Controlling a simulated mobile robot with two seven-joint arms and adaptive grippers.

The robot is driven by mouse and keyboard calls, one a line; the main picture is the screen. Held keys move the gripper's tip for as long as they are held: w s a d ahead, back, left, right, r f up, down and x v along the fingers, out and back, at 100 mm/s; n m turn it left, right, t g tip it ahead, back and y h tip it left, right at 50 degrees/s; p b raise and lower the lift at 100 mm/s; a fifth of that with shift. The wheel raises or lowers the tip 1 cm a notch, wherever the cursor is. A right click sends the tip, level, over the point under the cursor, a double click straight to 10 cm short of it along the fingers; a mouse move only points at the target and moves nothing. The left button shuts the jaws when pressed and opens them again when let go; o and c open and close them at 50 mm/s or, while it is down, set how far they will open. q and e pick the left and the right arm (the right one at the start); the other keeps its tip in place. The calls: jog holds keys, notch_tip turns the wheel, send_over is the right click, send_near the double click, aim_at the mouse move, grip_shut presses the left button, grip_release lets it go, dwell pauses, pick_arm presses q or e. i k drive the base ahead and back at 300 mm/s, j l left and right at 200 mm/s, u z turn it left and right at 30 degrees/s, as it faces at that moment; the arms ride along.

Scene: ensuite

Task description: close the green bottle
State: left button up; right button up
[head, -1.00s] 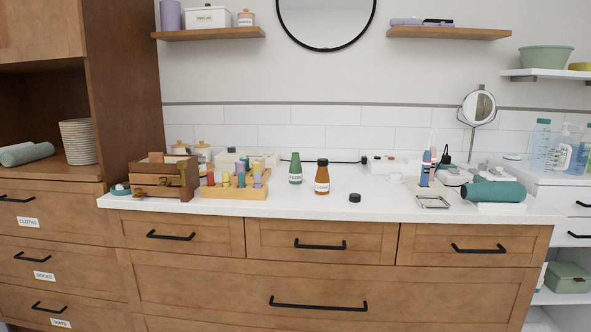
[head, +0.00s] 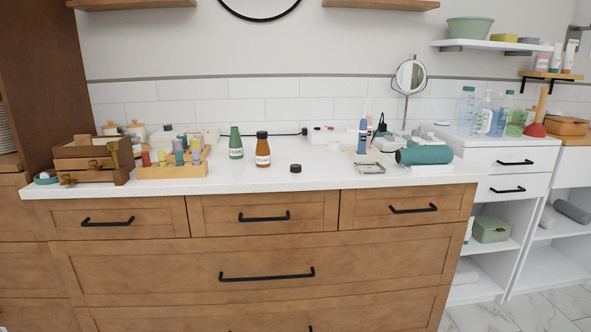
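The green bottle (head: 236,145) stands upright on the white countertop with a light label; its top looks narrow, and I cannot tell whether it is open. A brown bottle (head: 263,152) with a dark cap stands just right of it and nearer. A small black cap (head: 295,169) lies on the counter to the right of the brown bottle. Neither of my grippers shows in the head view.
A wooden rack with colourful bottles (head: 172,170) and a wooden box (head: 92,165) stand to the left. The counter around the black cap is clear.

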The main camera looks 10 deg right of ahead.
aim_at(235, 149)
jog(key=i+l, duration=0.35)
jog(key=l, duration=0.3)
jog(key=i+l, duration=0.2)
jog(key=i+l+u, duration=0.1)
jog(key=l, duration=0.35)
jog(key=i+l, duration=0.2)
jog(key=l, duration=0.15)
jog(key=u, duration=1.45)
